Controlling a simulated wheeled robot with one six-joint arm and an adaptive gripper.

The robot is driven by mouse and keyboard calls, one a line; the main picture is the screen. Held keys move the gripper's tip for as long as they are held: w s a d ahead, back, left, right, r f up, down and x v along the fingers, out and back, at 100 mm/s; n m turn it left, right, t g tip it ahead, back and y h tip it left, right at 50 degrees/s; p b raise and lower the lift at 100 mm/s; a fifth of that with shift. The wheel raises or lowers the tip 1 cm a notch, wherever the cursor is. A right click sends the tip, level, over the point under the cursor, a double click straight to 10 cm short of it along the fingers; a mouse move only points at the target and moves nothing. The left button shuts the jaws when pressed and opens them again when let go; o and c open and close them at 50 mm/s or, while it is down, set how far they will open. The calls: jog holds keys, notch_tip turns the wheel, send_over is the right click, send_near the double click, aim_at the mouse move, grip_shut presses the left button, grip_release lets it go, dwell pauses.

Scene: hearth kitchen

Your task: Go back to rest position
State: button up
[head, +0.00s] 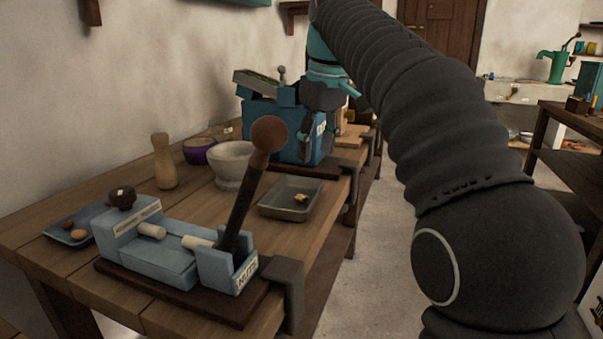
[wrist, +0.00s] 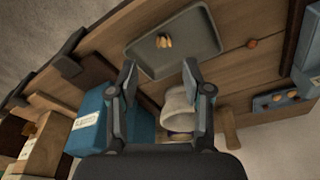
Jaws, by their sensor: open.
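My gripper (head: 316,140) hangs at the end of my dark ribbed arm, in front of the blue box-shaped device in the head view. In the wrist view, its two fingers (wrist: 159,72) are spread apart with nothing between them. The grey tray (head: 273,208) with small light-brown pieces (head: 301,198) lies nearer than the gripper on the wooden bench. In the wrist view, the tray (wrist: 200,58) and the pieces (wrist: 163,41) lie beyond the fingertips. The gripper partly hides the blue device (head: 262,125).
A blue lever nutcracker (head: 150,262) with a raised round-knobbed handle (head: 268,134) stands on the near bench. Open floor (head: 375,240) lies right of the bench.

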jog(key=s+d+f+m+t, duration=0.1)
jog(key=s+d+f+m, duration=0.1)
jog(key=s+d+f, duration=0.4)
jog(key=s+d+f+m+t, duration=0.1)
jog(key=s+d+f+m, duration=0.2)
jog(key=s, duration=0.5)
jog(key=s+d+f+m+t, duration=0.1)
jog(key=s+d+f, duration=0.1)
jog(key=s+f, duration=0.4)
jog(key=s+d+f+m+t+h, duration=0.1)
jog(key=s+d+f+m, duration=0.1)
jog(key=s+f, duration=0.3)
notch_tip(320, 180, down, 5)
jog(key=shift+s+d+r, duration=0.1)
jog(key=shift+s+d, duration=0.25)
jog(key=shift+d, duration=0.1)
